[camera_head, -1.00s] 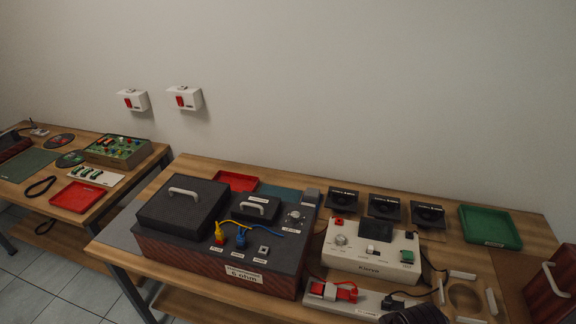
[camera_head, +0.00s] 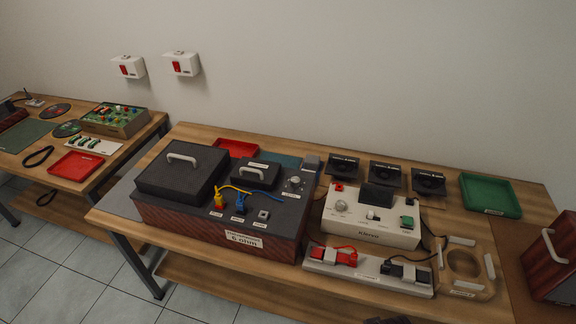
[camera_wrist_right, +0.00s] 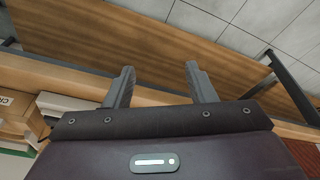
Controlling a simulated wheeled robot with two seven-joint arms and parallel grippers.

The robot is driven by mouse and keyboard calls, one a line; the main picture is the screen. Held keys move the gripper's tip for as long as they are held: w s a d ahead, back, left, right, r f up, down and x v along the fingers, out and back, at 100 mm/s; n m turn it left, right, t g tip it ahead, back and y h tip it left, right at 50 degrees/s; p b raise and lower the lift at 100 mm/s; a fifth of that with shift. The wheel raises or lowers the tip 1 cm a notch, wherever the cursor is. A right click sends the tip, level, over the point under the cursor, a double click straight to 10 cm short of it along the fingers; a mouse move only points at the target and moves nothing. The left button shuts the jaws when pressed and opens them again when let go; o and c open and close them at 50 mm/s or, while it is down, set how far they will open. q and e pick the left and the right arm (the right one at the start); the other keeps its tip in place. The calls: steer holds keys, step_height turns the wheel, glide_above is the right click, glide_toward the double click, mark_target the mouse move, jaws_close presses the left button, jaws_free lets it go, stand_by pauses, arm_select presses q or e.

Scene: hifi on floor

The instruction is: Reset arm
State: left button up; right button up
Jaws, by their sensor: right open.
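My right gripper (camera_wrist_right: 158,84) shows in the right wrist view. Its two grey fingers are apart with nothing between them, above the wooden lower shelf (camera_wrist_right: 130,40) and the grey tiled floor. In the head view only a small dark piece, perhaps of my right arm, shows at the bottom edge; the fingers are not visible there. My left gripper is not in either view.
A wooden table (camera_head: 205,138) carries a dark 6 ohm box (camera_head: 225,210), a white Klavye device (camera_head: 370,222), a power strip (camera_head: 368,272), several black speakers and a green tray (camera_head: 490,195). A second table (camera_head: 20,178) stands left.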

steer(key=s+d+f+g+b, duration=0.1)
steer(key=s+f, duration=0.3)
steer(key=f, duration=0.8)
steer(key=s+f+b, duration=0.2)
steer(key=s+f, duration=0.2)
steer(key=f, duration=0.8)
steer(key=s+d+f+b, duration=0.2)
steer(key=s+d+f, duration=0.1)
steer(key=s+f, duration=1)
steer(key=shift+s+g, duration=0.4)
steer(key=shift+s, duration=0.7)
